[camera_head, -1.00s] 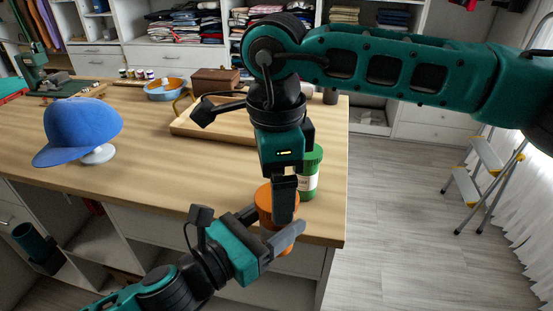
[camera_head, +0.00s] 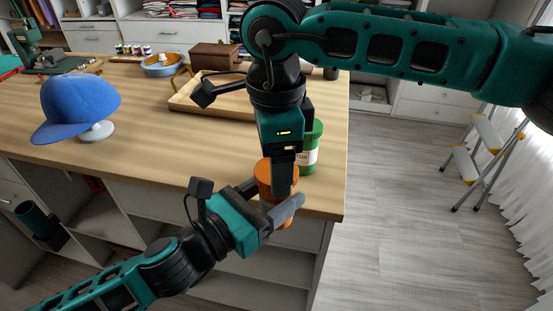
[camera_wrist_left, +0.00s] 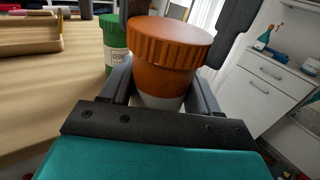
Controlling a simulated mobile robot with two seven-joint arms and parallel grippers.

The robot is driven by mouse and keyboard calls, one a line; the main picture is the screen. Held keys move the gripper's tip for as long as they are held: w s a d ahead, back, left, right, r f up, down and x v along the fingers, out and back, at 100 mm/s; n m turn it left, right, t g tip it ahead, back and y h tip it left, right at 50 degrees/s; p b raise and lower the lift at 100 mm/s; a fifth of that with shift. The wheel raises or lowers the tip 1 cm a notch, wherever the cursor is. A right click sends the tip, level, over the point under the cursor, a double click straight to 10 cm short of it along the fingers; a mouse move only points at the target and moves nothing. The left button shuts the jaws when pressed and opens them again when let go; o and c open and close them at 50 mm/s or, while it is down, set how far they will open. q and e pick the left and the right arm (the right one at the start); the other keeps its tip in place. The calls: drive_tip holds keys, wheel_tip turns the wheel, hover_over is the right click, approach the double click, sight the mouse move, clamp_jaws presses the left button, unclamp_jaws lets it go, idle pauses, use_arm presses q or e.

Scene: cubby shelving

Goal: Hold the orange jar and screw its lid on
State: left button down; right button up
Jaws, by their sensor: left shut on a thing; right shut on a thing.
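The orange jar (camera_wrist_left: 167,82) is upright between the fingers of my left gripper (camera_head: 284,212), which is shut on its body. A white label band (camera_wrist_left: 160,101) shows low on the jar in the left wrist view. The ribbed orange lid (camera_wrist_left: 170,38) sits on top of the jar and looks level. Whether its thread is engaged cannot be seen. My right gripper (camera_head: 283,178) points down from above and is shut on the lid, with a dark finger on each side of it in the left wrist view. Its near finger hides part of the lid in the head view.
A green jar (camera_head: 309,150) stands just behind on the wooden table (camera_head: 190,150), near its right corner. A wooden tray (camera_head: 215,108), a blue cap on a stand (camera_head: 78,106) and a blue bowl (camera_head: 166,68) are farther left. Open floor and a stepladder (camera_head: 476,155) lie to the right.

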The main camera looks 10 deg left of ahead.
drive_tip(key=shift+m, duration=0.9)
drive_tip(key=shift+c, duration=0.3)
drive_tip(key=o, duration=1.2)
drive_tip(key=shift+o, duration=0.2)
wheel_tip(320, 180, up, 12)
